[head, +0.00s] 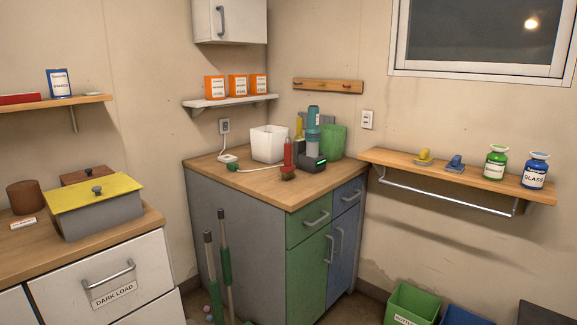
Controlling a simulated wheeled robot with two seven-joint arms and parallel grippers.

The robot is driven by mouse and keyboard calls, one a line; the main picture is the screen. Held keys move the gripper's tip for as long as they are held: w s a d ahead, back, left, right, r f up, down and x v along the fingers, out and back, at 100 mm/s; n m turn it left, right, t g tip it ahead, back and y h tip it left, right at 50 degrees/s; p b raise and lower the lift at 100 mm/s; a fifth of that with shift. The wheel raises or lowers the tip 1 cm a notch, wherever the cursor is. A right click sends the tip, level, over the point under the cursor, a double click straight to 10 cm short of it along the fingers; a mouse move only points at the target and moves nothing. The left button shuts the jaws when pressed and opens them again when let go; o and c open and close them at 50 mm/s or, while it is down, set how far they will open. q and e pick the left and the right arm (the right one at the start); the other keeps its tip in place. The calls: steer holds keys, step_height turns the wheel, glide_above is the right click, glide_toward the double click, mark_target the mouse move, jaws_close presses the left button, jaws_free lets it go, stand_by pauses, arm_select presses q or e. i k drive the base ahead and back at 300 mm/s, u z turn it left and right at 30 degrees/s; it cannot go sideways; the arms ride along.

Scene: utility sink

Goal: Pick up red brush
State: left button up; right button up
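A slim red upright object (288,153) stands near the front of the wooden-topped corner cabinet (310,185). It looks like the red brush, with a small reddish-brown part (288,174) at its foot, but it is too small to be sure. Neither of my grippers is in view.
A white bin (268,144), a teal bottle (313,122) and a green bin (333,141) stand behind it. Long-handled tools (224,260) lean at the cabinet's left side. The right wall shelf (470,172) holds a yellow brush (424,157), a blue brush (455,164) and jars. The counter's front right is clear.

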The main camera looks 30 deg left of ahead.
mark_target(287, 168)
steer(key=z, duration=0.2)
steer(key=k, duration=0.25)
steer(key=z, duration=1)
steer(key=k, duration=1.1)
steer(key=z, duration=0.4)
steer(key=i, duration=2.2)
steer(key=u, duration=1.85)
steer(key=i, duration=1.15)
steer(key=u, duration=1.2)
